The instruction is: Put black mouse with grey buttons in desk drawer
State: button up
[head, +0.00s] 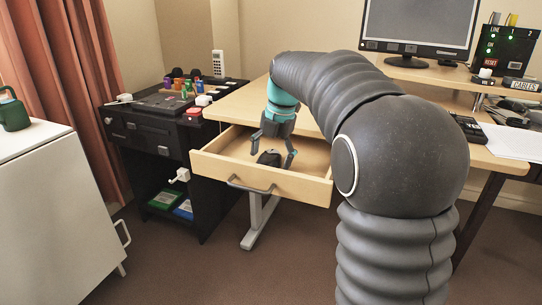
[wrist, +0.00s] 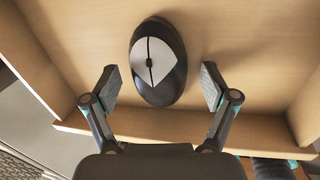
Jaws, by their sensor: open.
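The black mouse with grey buttons (wrist: 160,88) lies inside the open desk drawer (wrist: 258,72), near its front wall in the wrist view. In the head view the mouse (head: 270,158) is a small dark shape on the floor of the drawer (head: 245,180). My gripper (head: 270,160) reaches down into the drawer with its fingers apart. In the wrist view, my gripper (wrist: 160,88) has one finger on each side of the mouse, with a gap on both sides. The mouse appears to rest on the drawer bottom.
The desk (head: 235,103) stands above and behind the drawer. A black cabinet (head: 150,155) with small items on top stands to the left. A white cabinet (head: 60,215) is at the far left. A monitor (head: 420,25) stands at the back right. The floor in front is clear.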

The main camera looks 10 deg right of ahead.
aim_at(279, 162)
jog(key=shift+r, duration=0.1)
notch_tip(279, 162, up, 11)
jog(key=s+d+p, duration=0.1)
jog(key=d+p, duration=0.1)
jog(key=p, duration=0.1)
jog(key=s+a+m+t, duration=0.1)
jog(key=s+m, duration=0.6)
jog(key=s, duration=0.1)
jog(key=s+f+m+t, duration=0.1)
jog(key=s+f+m, duration=0.6)
jog(key=s+m, duration=0.3)
jog(key=s+a+f+m+t+h, duration=0.1)
jog(key=s+f+m+t, duration=0.1)
jog(key=s+f+m, duration=0.5)
jog(key=s+m, duration=0.4)
jog(key=shift+f+h, duration=0.3)
jog(key=shift+f, duration=0.05)
